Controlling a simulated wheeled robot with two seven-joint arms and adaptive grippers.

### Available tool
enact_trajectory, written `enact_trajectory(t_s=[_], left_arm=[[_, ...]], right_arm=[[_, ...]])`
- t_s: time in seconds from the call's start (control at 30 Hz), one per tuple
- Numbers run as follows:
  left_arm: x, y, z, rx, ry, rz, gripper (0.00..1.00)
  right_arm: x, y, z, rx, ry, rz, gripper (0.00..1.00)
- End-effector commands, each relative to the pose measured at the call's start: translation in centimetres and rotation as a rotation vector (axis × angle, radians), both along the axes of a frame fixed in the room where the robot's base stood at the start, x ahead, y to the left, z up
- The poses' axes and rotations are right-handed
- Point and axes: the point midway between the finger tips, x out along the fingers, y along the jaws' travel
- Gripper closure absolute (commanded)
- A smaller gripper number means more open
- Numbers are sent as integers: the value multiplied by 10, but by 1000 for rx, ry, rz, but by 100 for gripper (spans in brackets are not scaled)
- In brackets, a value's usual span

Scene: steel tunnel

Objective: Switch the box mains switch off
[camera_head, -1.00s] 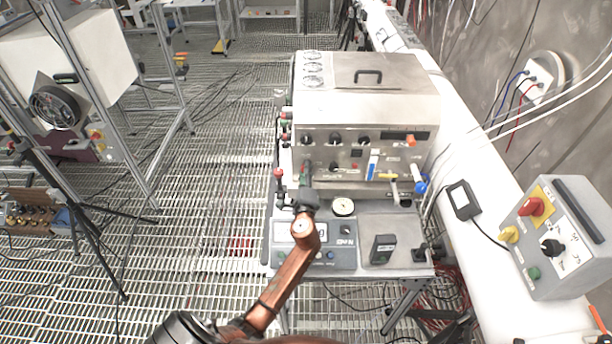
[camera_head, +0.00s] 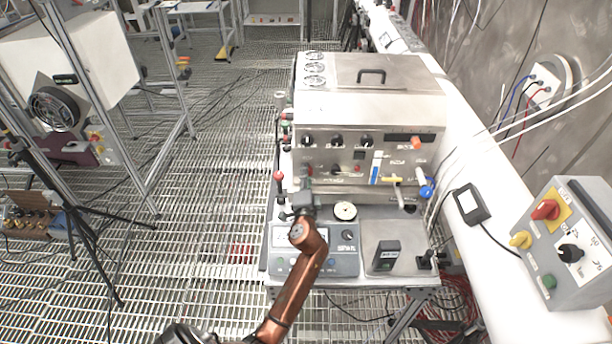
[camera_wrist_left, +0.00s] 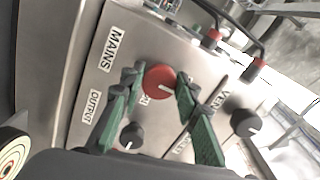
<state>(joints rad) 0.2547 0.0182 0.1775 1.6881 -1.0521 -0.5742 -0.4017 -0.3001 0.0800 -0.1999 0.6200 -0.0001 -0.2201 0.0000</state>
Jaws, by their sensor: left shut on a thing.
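The steel box (camera_head: 330,85) stands on the bench, its front panel facing me. In the left wrist view, a round red knob (camera_wrist_left: 160,82) with a white pointer line sits beside the MAINS label (camera_wrist_left: 112,49); it is the box mains switch. The green fingers of my left gripper (camera_wrist_left: 161,90) lie on either side of this knob, shut on it. My right gripper is not in view.
Beside the red knob are black knobs (camera_wrist_left: 131,135) and (camera_wrist_left: 245,122), close to the fingers. A grey switch box (camera_head: 570,250) stands at the right.

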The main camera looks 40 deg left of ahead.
Motion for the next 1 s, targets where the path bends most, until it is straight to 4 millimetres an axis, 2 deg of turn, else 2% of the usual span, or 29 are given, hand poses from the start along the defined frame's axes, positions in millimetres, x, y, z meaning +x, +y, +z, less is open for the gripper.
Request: enact_trajectory(t_s=[0.37,0.4,0.6,0.87,1.0], left_arm=[[-1,1,-2,-8,0,2,95],[-1,1,-2,-8,0,2,68],[0,0,-1,-5,0,1,54],[0,0,-1,-3,-1,0,53],[-8,-5,-2,-3,1,0,53]], right_arm=[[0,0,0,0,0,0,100],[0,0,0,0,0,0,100],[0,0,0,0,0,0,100],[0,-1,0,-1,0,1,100],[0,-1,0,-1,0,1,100]])
